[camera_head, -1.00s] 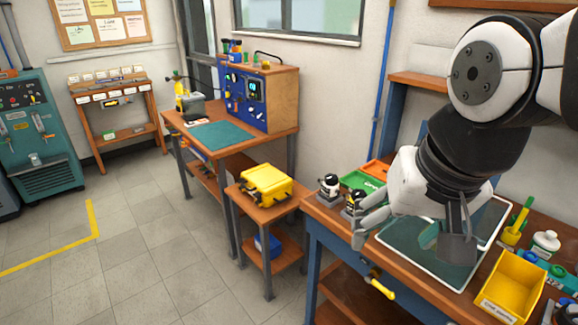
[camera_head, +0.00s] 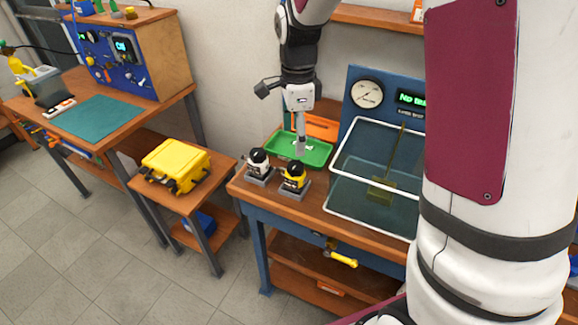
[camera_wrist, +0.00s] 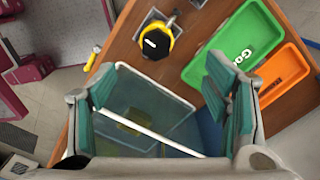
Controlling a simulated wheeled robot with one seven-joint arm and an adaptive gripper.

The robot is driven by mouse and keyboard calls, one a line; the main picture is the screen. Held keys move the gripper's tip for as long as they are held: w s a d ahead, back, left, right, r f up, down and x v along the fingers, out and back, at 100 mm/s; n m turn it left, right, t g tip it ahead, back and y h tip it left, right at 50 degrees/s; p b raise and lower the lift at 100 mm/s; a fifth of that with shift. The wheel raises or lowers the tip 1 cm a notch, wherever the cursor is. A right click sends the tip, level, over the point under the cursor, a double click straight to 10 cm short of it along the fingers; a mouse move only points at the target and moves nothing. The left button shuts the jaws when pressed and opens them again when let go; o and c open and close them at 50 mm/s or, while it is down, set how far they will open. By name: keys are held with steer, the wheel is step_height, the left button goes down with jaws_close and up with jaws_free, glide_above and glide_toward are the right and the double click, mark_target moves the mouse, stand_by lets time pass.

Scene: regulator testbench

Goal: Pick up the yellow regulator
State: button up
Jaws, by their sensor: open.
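The yellow regulator (camera_head: 295,177), with a black top, stands upright in a grey holder near the front left of the workbench. In the wrist view the yellow regulator (camera_wrist: 157,40) shows beyond the fingertips, above the middle of the picture, apart from them. My gripper (camera_head: 300,148) is over the green tray, behind the yellow regulator; its fingers overlap in that view. In the wrist view my gripper (camera_wrist: 170,68) is open, with teal pads wide apart and nothing between them.
A white regulator (camera_head: 259,162) stands just left of the yellow one. The green tray (camera_head: 318,158) and an orange tray (camera_head: 322,128) lie behind. A clear white-framed enclosure (camera_head: 345,195) stands to the right. A yellow case (camera_head: 176,160) sits on a small side table.

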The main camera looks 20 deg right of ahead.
mark_target(294, 175)
steer(key=f, duration=0.6)
steer(key=f+p, duration=0.1)
steer(key=f, duration=0.6)
steer(key=shift+s+a+f, duration=0.15)
steer(key=shift+a+f, duration=0.05)
steer(key=c, duration=1.5)
jaws_close()
steer(key=shift+r, duration=0.15)
